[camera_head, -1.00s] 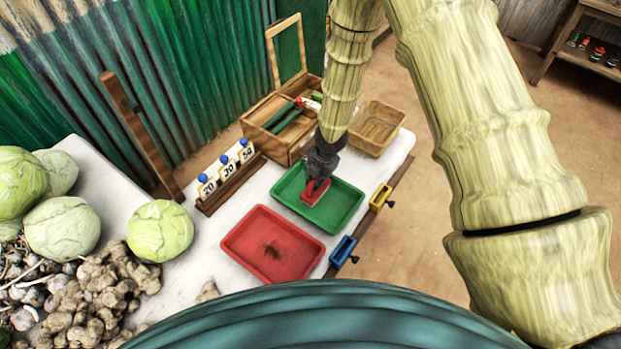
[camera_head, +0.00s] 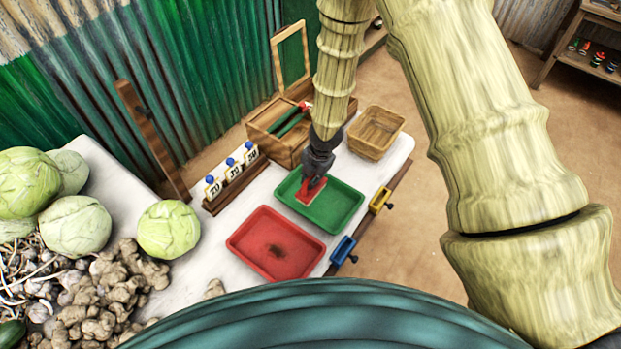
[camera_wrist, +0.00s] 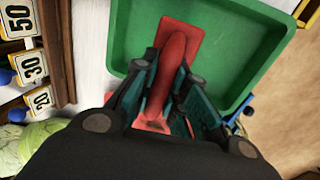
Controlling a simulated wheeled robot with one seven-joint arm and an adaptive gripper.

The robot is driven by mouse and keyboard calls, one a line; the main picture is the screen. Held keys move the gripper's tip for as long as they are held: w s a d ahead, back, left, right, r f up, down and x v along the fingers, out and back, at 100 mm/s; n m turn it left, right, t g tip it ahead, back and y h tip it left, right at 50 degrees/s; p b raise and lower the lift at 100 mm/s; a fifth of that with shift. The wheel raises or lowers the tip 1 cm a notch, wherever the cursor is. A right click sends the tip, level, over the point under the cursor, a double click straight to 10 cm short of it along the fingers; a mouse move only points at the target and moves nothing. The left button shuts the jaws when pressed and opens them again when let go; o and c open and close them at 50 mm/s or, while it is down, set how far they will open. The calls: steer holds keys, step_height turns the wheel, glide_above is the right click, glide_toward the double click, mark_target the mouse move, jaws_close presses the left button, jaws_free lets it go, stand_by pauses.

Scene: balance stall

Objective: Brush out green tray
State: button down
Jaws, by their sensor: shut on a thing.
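The green tray (camera_head: 336,212) lies on the white tabletop. My gripper (camera_head: 312,186) is over its upper left part, pointing down. It is shut on a red brush (camera_head: 309,194), which also shows between the fingers in the wrist view (camera_wrist: 172,68). In the wrist view the brush's flat red head lies over the floor of the green tray (camera_wrist: 238,62), near one rim. I cannot tell whether the bristles touch the tray floor. The visible part of the tray floor looks clean.
A red tray (camera_head: 262,256) with a dark dirt patch stands beside the green tray. A wooden box (camera_head: 262,135), a wicker basket (camera_head: 375,150) and numbered cards (camera_head: 232,168) stand behind. Blue (camera_head: 342,247) and yellow (camera_head: 379,199) clamps sit at the table edge. Cabbages (camera_head: 168,228) and ginger crowd the left.

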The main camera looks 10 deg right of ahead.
steer(key=shift+r+p, duration=0.8)
steer(key=shift+r, duration=0.5)
